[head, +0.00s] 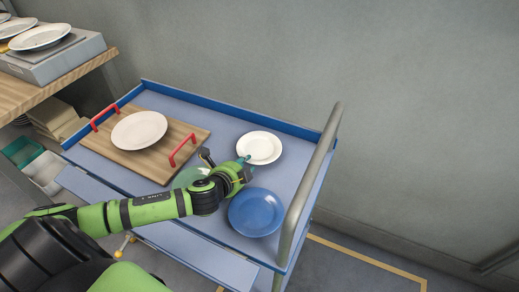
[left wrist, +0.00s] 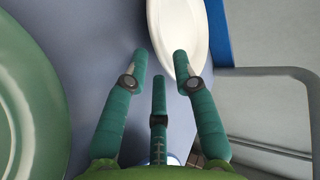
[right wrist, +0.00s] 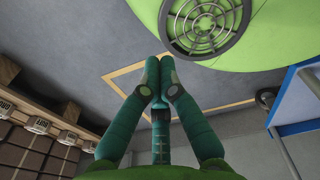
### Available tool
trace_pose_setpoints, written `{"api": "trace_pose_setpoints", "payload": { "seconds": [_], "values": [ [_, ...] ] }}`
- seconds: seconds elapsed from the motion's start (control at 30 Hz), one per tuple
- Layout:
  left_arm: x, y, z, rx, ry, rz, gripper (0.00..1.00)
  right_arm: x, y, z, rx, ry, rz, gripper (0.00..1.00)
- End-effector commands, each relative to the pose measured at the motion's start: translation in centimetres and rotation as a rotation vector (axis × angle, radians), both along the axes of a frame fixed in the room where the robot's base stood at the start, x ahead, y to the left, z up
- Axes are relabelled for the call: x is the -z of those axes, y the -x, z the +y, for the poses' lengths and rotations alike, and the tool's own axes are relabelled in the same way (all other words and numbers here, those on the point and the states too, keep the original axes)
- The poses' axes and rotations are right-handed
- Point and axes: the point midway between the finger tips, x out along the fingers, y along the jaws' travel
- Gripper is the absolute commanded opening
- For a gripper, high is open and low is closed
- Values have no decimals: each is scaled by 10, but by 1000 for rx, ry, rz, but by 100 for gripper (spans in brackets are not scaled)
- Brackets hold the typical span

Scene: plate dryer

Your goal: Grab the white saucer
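The white saucer (head: 261,146) lies flat on the blue cart top, near its back edge. In the left wrist view the white saucer (left wrist: 181,28) shows at the top, cut off by the frame. My left gripper (head: 245,164) is at the saucer's near edge. In its wrist view the left gripper (left wrist: 161,57) is open, with the right fingertip overlapping the saucer's rim in the picture and the left one beside it; contact cannot be told. My right gripper (right wrist: 159,68) has its fingertips together and is empty, away from the cart.
A blue plate (head: 256,213) lies just in front of the saucer. A green plate (head: 186,177) is partly hidden by my left arm. A white plate (head: 139,129) sits on a wooden tray (head: 112,157) with red handles. The cart's grey rail (head: 311,180) rises on the right.

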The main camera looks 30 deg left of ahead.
Motion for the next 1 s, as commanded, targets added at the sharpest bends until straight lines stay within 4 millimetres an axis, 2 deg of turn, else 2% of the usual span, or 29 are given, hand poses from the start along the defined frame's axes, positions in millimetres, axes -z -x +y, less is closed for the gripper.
{"api": "trace_pose_setpoints", "payload": {
  "seconds": [0.17,0.43,0.47,0.5,0.53,0.87,1.0],
  "values": [
    [10,-19,2,-1,0,0,28,0,-3,-2,2,2,-5,0],
    [12,-21,2,0,1,1,28,-1,-27,0,2,-3,-46,0],
    [12,-21,2,0,1,1,20,-1,-28,0,2,-2,-47,0],
    [12,-21,2,0,1,1,4,-1,-28,0,2,-2,-47,0],
    [12,-21,2,0,1,1,0,-1,-27,0,2,-3,-46,0],
    [11,-21,2,-1,2,1,0,-1,-18,0,2,-1,-31,0],
    [1,-21,2,-1,2,-2,0,-3,-15,0,2,-1,-25,0]
  ]
}}
